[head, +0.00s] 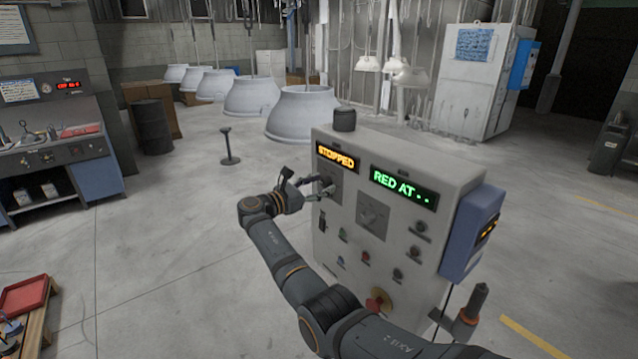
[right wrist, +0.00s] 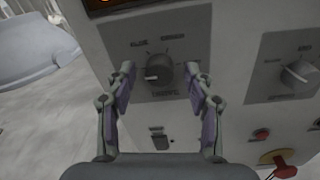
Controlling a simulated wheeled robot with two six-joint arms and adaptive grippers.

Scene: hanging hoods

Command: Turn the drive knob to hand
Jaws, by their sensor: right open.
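A grey control cabinet (head: 395,170) stands in front of me. Under its orange "STOPPED" display (head: 337,157) is a dark rotary knob (right wrist: 160,73) on a grey plate, its pale pointer mark toward the left. Contact is not visible. A second rotary knob (head: 371,216) sits under the green "RED AT.." display (head: 404,188); it also shows at the right of the wrist view (right wrist: 298,73). My left gripper is out of view.
Large pale hoods (head: 303,113) hang behind. A workbench (head: 52,150) and red tray (head: 25,297) are left.

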